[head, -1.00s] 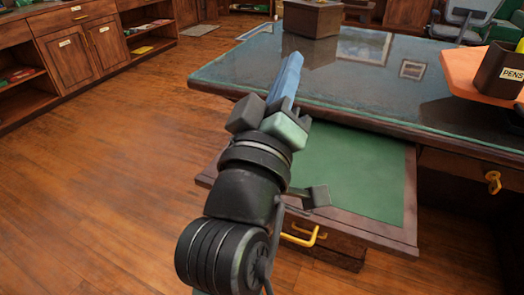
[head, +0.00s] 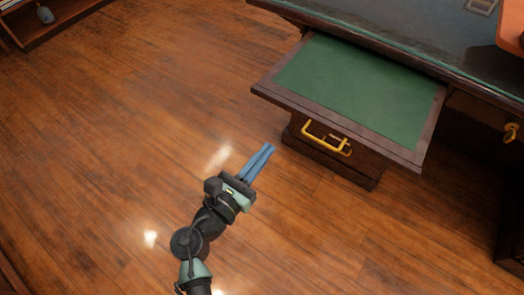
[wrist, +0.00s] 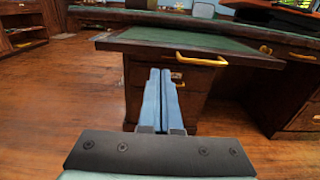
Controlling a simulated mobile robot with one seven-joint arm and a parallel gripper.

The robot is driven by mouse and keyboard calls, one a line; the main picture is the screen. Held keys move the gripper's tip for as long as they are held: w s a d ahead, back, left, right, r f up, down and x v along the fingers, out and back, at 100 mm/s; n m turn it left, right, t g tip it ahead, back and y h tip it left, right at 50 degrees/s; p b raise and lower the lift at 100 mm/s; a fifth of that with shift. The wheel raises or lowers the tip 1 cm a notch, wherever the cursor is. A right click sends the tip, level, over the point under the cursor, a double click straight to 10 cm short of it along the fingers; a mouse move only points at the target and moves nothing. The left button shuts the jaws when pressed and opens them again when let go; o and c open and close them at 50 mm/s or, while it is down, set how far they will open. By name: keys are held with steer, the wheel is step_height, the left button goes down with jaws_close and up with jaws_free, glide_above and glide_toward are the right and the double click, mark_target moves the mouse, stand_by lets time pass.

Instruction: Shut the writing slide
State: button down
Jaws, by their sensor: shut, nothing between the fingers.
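The writing slide (head: 360,85) is a green-topped panel with a dark wood frame, pulled out from under the desk top (head: 420,35). It also shows in the wrist view (wrist: 170,37), where a yellow handle (wrist: 201,58) sits at its front edge. The handle shows in the head view too (head: 327,140). My gripper (head: 268,149) has blue fingers, shut together and empty. It is in front of the slide, left of the handle and apart from both. In the wrist view the fingertips (wrist: 160,72) point toward the desk, below the slide's front edge.
A wood drawer pedestal (head: 345,165) stands under the slide. Another yellow handle (head: 511,132) is on the desk front at the right. An open shelf (head: 40,20) is at the far left. The wood floor in front is clear.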

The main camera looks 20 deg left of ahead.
mark_target(297, 113)
steer(key=b+x, duration=0.2)
steer(key=x, duration=0.8)
steer(key=shift+w+d, duration=0.1)
steer(key=shift+w, duration=0.25)
